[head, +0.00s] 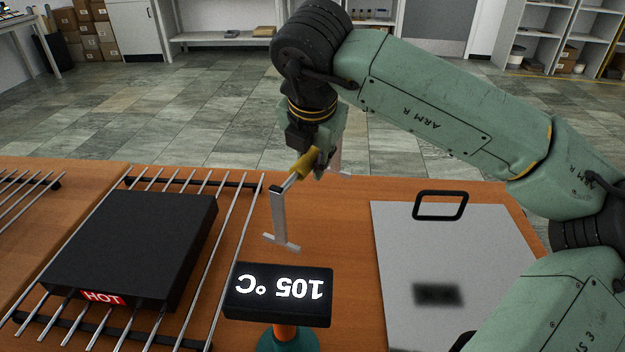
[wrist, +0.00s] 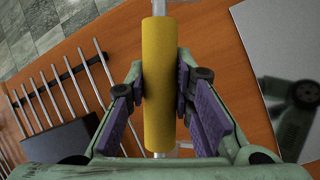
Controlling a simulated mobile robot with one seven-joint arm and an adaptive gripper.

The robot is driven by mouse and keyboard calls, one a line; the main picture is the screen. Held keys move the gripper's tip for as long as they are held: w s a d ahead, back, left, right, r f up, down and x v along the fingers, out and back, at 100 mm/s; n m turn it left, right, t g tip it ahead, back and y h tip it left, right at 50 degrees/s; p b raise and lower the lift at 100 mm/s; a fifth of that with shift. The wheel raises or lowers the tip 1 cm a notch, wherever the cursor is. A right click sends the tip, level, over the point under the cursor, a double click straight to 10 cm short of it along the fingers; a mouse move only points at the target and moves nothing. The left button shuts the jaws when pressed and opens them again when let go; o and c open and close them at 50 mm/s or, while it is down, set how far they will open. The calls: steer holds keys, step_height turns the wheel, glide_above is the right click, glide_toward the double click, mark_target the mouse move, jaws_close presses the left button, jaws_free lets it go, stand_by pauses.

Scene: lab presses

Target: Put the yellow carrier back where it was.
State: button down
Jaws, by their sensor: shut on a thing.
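The yellow carrier has a thick yellow grip (head: 304,163) and grey metal legs with flat T-shaped feet. In the head view, the near leg (head: 279,216) hangs down in front of my gripper, over the orange table between the rack and the grey plate. My gripper (head: 320,165) is shut on the yellow grip. In the wrist view, my gripper (wrist: 165,100) has its purple pads on both sides of the yellow grip (wrist: 157,60). I cannot tell for sure whether the feet touch the table. The far leg is mostly hidden behind my gripper.
A black slab labelled HOT (head: 135,245) lies on a metal rod rack (head: 240,230) at left. A display (head: 279,297) reading 105 °C stands front centre. A grey plate (head: 400,240) with a black handle (head: 441,206) lies at right. Bare table (head: 335,235) lies between.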

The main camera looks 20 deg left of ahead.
steer(key=shift+w+f+p, duration=0.1)
steer(key=shift+f+p, duration=0.25)
steer(key=shift+f, duration=1.8)
steer(key=shift+f, duration=0.2)
steer(key=c, duration=1.4)
jaws_free()
steer(key=b+v, duration=0.1)
steer(key=v, duration=1.1)
steer(key=shift+b, duration=0.3)
steer(key=shift+r, duration=0.1)
